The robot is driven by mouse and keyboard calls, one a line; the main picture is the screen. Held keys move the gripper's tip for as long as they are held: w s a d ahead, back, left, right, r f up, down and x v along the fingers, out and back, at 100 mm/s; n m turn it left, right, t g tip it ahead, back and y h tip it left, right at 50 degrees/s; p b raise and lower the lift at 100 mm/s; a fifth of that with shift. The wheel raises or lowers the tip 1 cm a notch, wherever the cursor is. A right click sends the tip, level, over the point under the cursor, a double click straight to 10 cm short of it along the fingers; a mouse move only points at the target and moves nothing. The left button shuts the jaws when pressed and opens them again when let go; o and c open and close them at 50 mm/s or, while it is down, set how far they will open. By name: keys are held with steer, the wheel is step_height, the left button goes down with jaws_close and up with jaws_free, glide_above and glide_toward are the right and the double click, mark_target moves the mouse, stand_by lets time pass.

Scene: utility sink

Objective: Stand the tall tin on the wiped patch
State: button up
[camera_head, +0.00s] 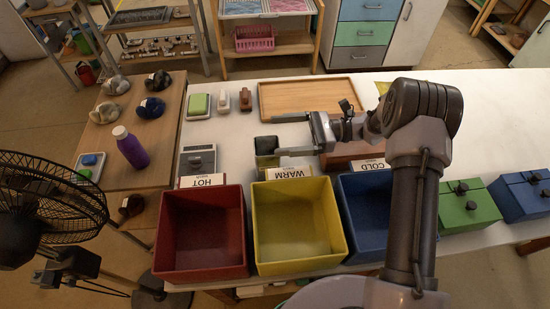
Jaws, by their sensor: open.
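My gripper (283,135) is open and points left above the white table. Its two fingers are apart, with nothing visibly clamped between them. A small dark-topped, greenish block-like container (266,146) stands just beyond and below the fingertips; I cannot tell whether it is the tall tin. A purple bottle (131,147) with a pale cap stands upright on the wooden side table at the left, well away from my gripper. I cannot make out a wiped patch on the table.
Red (202,232), yellow (297,222) and blue (371,215) open bins line the near edge, behind HOT, WARM and COLD signs. A wooden tray (306,97) lies at the back. Green (468,206) and blue boxes sit right. The white table at right (500,110) is largely clear.

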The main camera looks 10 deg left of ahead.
mark_target(256, 147)
step_height(256, 147, down, 5)
steer(key=b, duration=0.1)
steer(key=x, duration=0.7)
steer(key=shift+a+r, duration=0.3)
jaws_close()
